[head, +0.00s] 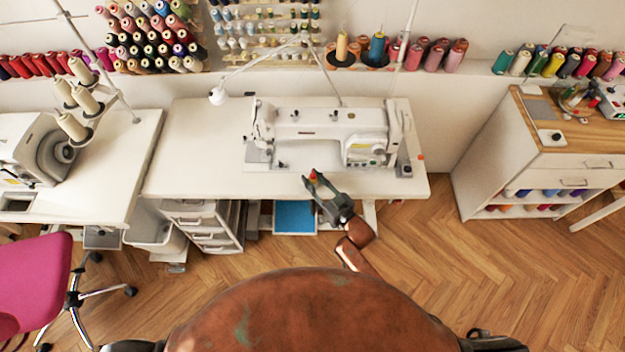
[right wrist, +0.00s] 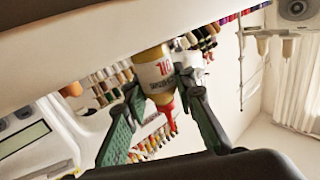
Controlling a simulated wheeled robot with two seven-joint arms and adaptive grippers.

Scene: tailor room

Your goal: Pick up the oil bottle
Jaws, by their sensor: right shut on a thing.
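The oil bottle (right wrist: 155,72) has a yellowish body, a printed label and a red tapered tip. My right gripper (right wrist: 157,88) is shut on it, one green-padded finger on each side. The wrist view is upside down, so the red tip points down in the picture and the bottle's base meets the white table's edge there; I cannot tell whether it touches the table. In the head view only the bottle's red tip (head: 313,175) shows clearly, between the fingers of the right gripper (head: 318,182), over the front of the sewing table (head: 195,150). My left gripper is not in view.
A white sewing machine (head: 325,132) stands on the table just behind the right gripper. A lamp (head: 218,96) is to its left. The table's left part is clear. A pink chair (head: 35,280) stands at left, a wood-topped cabinet (head: 540,130) at right.

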